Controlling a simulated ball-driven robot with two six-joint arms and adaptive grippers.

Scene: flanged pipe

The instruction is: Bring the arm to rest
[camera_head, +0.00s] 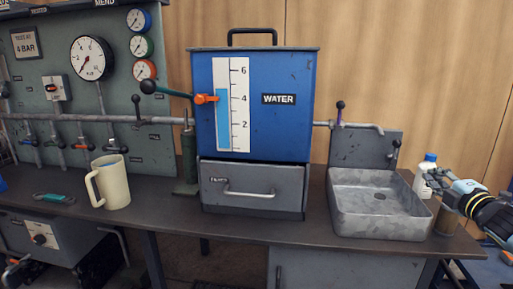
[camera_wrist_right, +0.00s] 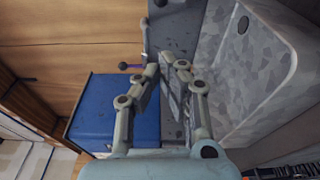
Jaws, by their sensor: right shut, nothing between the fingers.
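My right gripper (camera_head: 431,181) is at the right of the head view, beside the grey sink's right rim. Its fingers are closed together and hold nothing. In the right wrist view the gripper (camera_wrist_right: 168,68) shows large, with its fingertips close to each other. A white bottle with a blue cap (camera_head: 428,163) stands just behind the gripper in the head view, partly covered by it; I cannot tell whether they touch. My left gripper is in neither view.
A grey sink (camera_head: 345,214) sits on the dark bench, left of my right gripper. A blue water tank (camera_head: 285,125) stands mid-bench above a drawer (camera_head: 285,178). A cream mug (camera_head: 117,190) and a gauge panel (camera_head: 45,95) are at left. A brownish container (camera_head: 446,222) is below the gripper.

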